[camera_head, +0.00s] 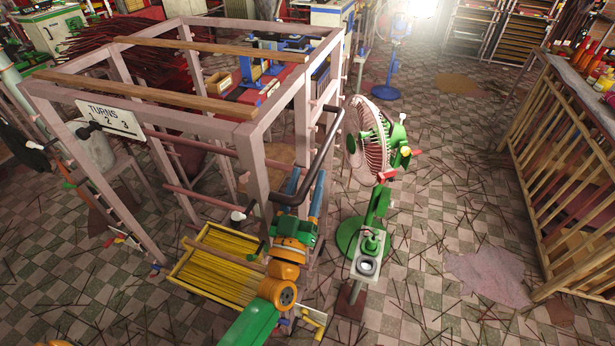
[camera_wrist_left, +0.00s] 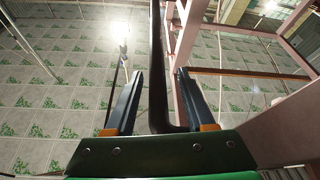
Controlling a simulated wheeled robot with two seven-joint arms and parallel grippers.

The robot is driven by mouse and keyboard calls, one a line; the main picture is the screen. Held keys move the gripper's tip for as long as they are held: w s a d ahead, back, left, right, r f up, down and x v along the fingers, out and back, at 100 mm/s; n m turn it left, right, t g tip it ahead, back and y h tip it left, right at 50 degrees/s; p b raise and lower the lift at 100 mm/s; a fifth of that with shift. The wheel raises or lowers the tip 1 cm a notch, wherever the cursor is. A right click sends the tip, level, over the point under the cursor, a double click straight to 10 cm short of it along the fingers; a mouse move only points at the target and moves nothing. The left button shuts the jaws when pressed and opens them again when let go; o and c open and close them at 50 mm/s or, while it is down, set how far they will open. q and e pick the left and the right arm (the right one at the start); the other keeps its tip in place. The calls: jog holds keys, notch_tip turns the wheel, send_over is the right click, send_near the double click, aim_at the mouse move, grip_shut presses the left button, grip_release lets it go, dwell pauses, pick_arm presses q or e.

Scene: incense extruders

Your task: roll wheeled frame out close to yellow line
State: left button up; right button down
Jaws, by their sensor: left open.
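The wheeled frame (camera_head: 255,130) is a tall pale pink box frame at the left and middle of the head view, with two wooden slats across its top and a "TURNS 1 2 3" sign (camera_head: 111,119). A dark bent handle bar (camera_head: 321,155) stands out from its right side. My left gripper (camera_head: 306,184) is open at the lower part of this handle. In the left wrist view the dark bar (camera_wrist_left: 157,85) runs between the two fingers of the gripper (camera_wrist_left: 160,73); contact cannot be told. I see no yellow line.
A green and pink fan (camera_head: 370,140) stands close to the right of the frame. A yellow tray of sticks (camera_head: 215,265) lies at the frame's foot. A slatted wooden rack (camera_head: 560,170) stands at the right. Tiled floor with scattered sticks lies between the fan and the rack.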

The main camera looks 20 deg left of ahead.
pick_arm(q)
jog(key=shift+d+r, duration=0.1)
jog(key=shift+d, duration=0.05)
grip_shut()
dwell(1.4)
